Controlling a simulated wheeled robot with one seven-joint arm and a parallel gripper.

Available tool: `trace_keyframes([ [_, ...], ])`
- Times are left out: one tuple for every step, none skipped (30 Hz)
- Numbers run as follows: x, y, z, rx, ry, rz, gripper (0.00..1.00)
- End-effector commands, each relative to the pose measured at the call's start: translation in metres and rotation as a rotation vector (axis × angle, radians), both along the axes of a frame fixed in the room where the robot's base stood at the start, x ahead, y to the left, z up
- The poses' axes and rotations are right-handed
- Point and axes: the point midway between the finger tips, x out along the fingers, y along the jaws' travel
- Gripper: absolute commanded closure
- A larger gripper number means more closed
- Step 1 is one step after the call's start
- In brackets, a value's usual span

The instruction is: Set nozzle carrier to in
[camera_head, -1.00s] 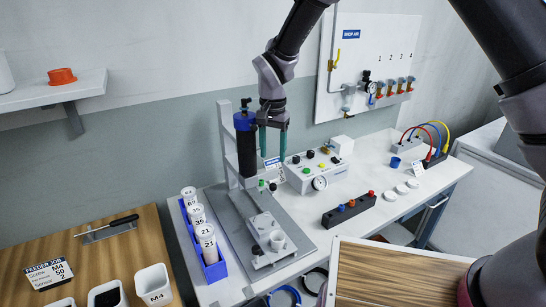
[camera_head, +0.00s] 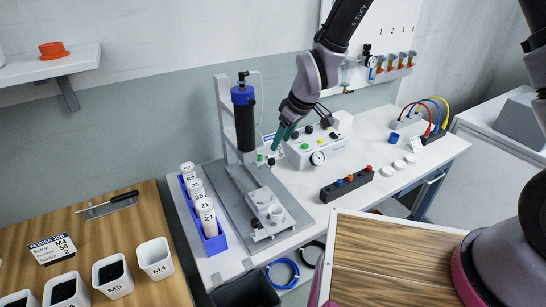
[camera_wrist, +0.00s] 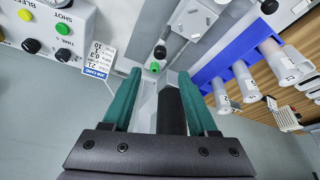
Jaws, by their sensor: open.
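The gantry stand has an upright grey column (camera_head: 225,125) and a black cylinder with a blue cap (camera_head: 244,120). I cannot tell for sure which part is the nozzle carrier. A green knob (camera_head: 260,158) and a black knob (camera_head: 271,162) stand near the column foot; the green knob (camera_wrist: 154,68) also shows beyond my fingertips in the wrist view. My gripper (camera_head: 280,140) is open and empty, tilted down-left, right of the cylinder and above the knobs; its teal fingers show in the wrist view (camera_wrist: 159,75).
A control box (camera_head: 313,150) with buttons and a gauge stands right of my gripper. A blue rack (camera_head: 213,240) of labelled tubes stands left of the base plate. A dark block with coloured knobs (camera_head: 346,186) lies on the bench. Bins (camera_head: 156,258) stand front left.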

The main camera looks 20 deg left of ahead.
Motion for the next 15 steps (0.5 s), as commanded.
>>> trace_keyframes([
  [0.000,0.003,-0.010,-0.003,0.003,0.001,0.41],
  [0.001,0.005,-0.016,-0.003,0.004,0.000,0.41],
  [0.003,0.008,-0.023,-0.003,0.004,0.000,0.41],
  [0.003,0.010,-0.029,-0.003,0.004,0.000,0.41],
  [0.004,0.012,-0.035,-0.003,0.003,0.001,0.41],
  [0.005,0.015,-0.041,-0.003,0.004,0.000,0.41],
  [0.007,0.017,-0.046,-0.002,0.002,-0.001,0.41],
  [0.007,0.019,-0.051,-0.003,0.004,-0.001,0.41],
  [0.008,0.021,-0.057,-0.002,0.003,-0.001,0.41],
  [0.009,0.023,-0.061,-0.002,0.003,-0.001,0.41],
  [0.010,0.024,-0.065,-0.002,0.003,-0.001,0.41],
  [0.011,0.026,-0.069,-0.001,0.002,-0.001,0.41],
  [0.011,0.027,-0.072,-0.001,0.002,-0.001,0.41],
  [0.011,0.028,-0.074,-0.001,0.002,-0.001,0.41],
  [0.012,0.029,-0.076,-0.001,0.002,-0.003,0.41],
])
